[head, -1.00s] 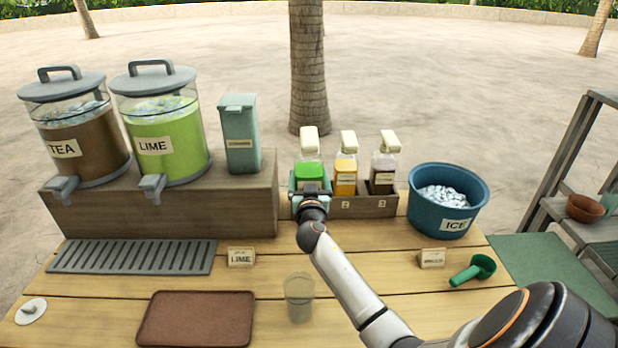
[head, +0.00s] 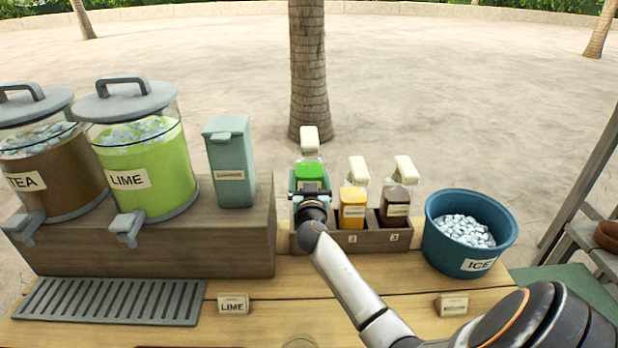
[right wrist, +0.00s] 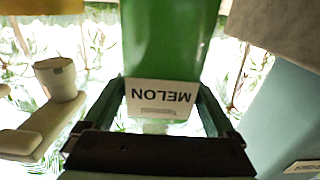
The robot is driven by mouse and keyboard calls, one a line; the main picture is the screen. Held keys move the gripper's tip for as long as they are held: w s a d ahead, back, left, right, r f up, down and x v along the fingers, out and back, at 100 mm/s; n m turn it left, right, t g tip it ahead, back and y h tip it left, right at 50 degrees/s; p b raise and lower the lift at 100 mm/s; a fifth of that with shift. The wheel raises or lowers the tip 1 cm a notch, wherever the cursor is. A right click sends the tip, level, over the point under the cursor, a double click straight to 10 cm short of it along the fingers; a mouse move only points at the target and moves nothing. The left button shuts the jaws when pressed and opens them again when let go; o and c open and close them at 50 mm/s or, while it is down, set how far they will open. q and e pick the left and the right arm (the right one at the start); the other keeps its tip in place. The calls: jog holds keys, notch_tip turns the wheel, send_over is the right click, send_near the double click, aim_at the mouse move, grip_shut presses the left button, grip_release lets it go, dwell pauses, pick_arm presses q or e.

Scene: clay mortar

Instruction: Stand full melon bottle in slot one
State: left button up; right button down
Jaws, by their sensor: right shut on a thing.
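The melon bottle (head: 310,165) has a green body and a cream cap. It is upright at the left end of the wooden rack (head: 375,241), at the place of slot one. My right gripper (head: 310,189) is shut on it from the near side. The right wrist view shows its green body (right wrist: 170,40) and upside-down MELON label between the fingers (right wrist: 162,100). The gripper hides its lower part and slot one, so I cannot tell whether its base is inside or above the slot. My left gripper is not in view.
A yellow bottle (head: 353,208) and a brown bottle (head: 396,203) stand in slots 2 and 3. A teal canister (head: 231,165) and the lime dispenser (head: 146,170) stand left. The blue ice bucket (head: 470,245) is right. The front planks hold a LIME sign (head: 233,304).

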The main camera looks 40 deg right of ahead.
jog(key=shift+w+d+r, duration=0.15)
jog(key=shift+w+d, duration=0.1)
jog(key=shift+w, duration=0.1)
notch_tip(320, 180, down, 7)
jog(key=b, duration=0.5)
jog(key=shift+b, duration=0.4)
jog(key=shift+f+b, duration=0.2)
jog(key=shift+b, duration=0.1)
jog(key=shift+f, duration=0.1)
jog(key=shift+b, duration=0.4)
jog(key=shift+a, duration=0.1)
